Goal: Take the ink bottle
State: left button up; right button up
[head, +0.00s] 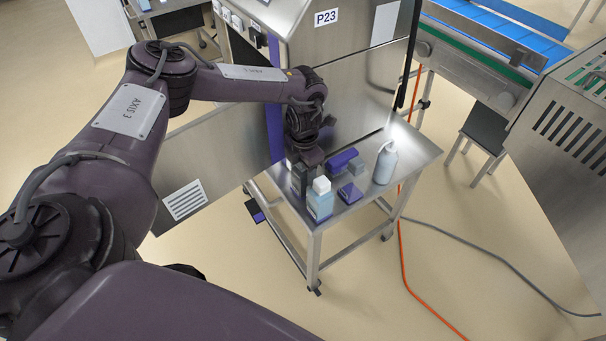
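A small light-blue bottle with a white square cap (320,203) stands upright near the front left edge of a small steel table; it looks like the ink bottle, but I cannot read a label. A grey-blue round bottle with a bent white spout (385,165) stands farther right on the same table. My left gripper (304,182) points down over the table's left side, just behind and left of the capped bottle. Its dark fingers are small and partly hidden, so I cannot tell their opening or whether they touch anything. My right gripper is out of view.
The steel table (345,226) also holds a purple block (341,159) and a flat purple box (350,194). The steel machine cabinet marked P23 (350,80) rises close behind. An orange cable (402,262) runs down to the floor on the right.

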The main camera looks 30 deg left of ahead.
pick_arm(q)
jog(key=c, duration=0.6)
jog(key=shift+r, duration=0.1)
